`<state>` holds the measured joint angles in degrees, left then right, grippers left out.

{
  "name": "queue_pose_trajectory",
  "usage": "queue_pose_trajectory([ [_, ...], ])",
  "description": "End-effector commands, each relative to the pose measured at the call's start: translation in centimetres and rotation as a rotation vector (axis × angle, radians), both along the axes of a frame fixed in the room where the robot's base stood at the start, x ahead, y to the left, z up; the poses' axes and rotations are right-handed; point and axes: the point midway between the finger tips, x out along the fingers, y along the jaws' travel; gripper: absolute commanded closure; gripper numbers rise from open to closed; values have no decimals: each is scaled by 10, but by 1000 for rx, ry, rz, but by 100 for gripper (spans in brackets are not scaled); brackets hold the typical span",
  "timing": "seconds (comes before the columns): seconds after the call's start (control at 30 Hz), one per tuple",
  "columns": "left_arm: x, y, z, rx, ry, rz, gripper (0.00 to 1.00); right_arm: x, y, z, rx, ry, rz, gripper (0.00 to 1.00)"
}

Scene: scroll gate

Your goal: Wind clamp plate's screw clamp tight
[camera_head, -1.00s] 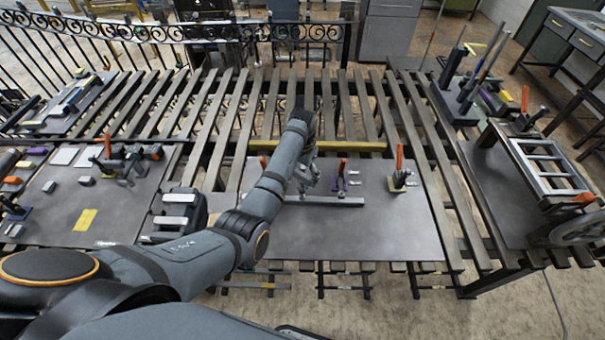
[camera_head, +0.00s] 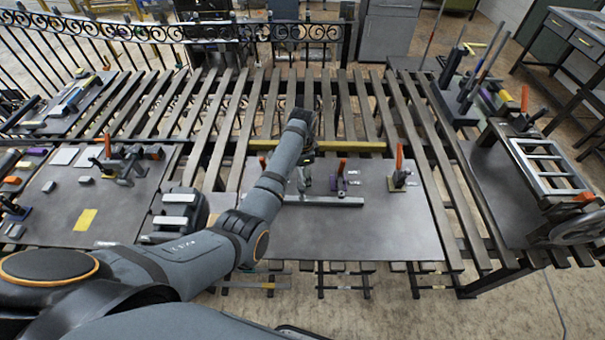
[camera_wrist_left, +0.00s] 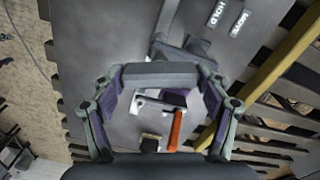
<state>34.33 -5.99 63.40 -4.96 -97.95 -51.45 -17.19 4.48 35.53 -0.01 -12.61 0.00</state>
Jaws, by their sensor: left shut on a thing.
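The clamp plate (camera_head: 390,230) is a flat grey sheet on the slatted table, mid-view, with a long grey metal bar (camera_head: 325,201) lying across it. My left gripper (camera_head: 303,182) points down over the plate, just behind the bar. In the left wrist view its fingers (camera_wrist_left: 162,75) are shut on a grey crosspiece, which looks like the screw clamp's handle (camera_wrist_left: 160,70). Dark clamp parts (camera_wrist_left: 188,52) show beyond it; the screw and its contact are hidden. A red-handled clamp (camera_head: 340,172) stands just right of the gripper. My right gripper is not in view.
Another red-handled clamp (camera_head: 399,172) stands farther right on the plate. A yellow bar (camera_head: 365,147) runs along the back edge. HOLD and MOVE labels (camera_wrist_left: 226,18) show in the left wrist view. The plate's front right is clear. Other fixture plates stand left and right.

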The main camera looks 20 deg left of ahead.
Motion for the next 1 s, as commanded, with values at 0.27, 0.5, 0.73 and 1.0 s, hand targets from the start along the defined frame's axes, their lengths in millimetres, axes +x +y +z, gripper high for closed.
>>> queue_pose_trajectory([
  [0.27,4,1,5,1,-12,-8,56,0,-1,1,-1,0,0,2],
  [0.5,4,1,5,2,-12,-7,15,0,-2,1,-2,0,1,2],
  [0.73,2,1,3,1,-7,-7,2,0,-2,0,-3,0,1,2],
  [1.0,2,0,6,0,-6,-7,2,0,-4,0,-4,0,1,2],
])
